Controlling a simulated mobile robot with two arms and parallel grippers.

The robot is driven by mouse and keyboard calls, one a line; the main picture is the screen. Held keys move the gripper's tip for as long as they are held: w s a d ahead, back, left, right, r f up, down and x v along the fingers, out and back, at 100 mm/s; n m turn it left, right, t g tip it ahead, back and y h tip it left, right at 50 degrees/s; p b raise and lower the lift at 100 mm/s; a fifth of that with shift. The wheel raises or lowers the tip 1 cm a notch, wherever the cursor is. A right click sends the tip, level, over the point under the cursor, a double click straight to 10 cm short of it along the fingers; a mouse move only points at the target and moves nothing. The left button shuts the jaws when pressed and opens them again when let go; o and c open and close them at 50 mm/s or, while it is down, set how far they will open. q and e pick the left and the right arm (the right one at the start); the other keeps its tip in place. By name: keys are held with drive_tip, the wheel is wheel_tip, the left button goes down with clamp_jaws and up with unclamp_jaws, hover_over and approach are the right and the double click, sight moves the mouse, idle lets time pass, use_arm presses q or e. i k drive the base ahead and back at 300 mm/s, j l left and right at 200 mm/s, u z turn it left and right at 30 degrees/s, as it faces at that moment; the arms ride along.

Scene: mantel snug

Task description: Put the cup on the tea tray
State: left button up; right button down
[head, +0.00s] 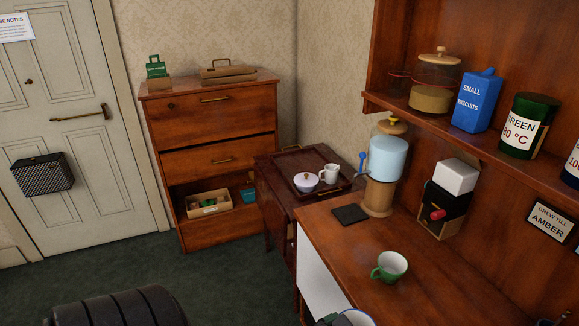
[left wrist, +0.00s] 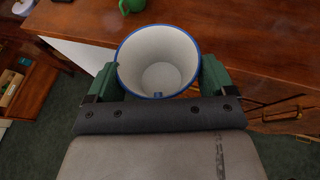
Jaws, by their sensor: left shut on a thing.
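A white cup with a blue rim (left wrist: 160,62) is gripped between the green fingers of my left gripper (left wrist: 157,80), seen from above and empty inside. In the head view only the rim of this cup (head: 357,318) shows at the bottom edge, in front of the counter. A green cup with a white inside (head: 390,266) stands upright on the counter; part of it shows at the top of the left wrist view (left wrist: 131,5). My right gripper is not in view.
The wooden counter (head: 350,245) is mostly clear around the green cup. A dark square mat (head: 350,214), a dispenser with a blue tank (head: 388,158) and a black-and-white box (head: 450,195) stand towards its back. A shelf with jars overhangs the right.

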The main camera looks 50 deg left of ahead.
sight(297, 160)
drive_tip(key=i+j, duration=0.1)
drive_tip(key=j, duration=1.25)
drive_tip(key=i+j, duration=0.15)
drive_tip(key=j, duration=0.5)
drive_tip(key=i+j, duration=0.1)
drive_tip(key=j, duration=0.55)
drive_tip(key=i+j, duration=1)
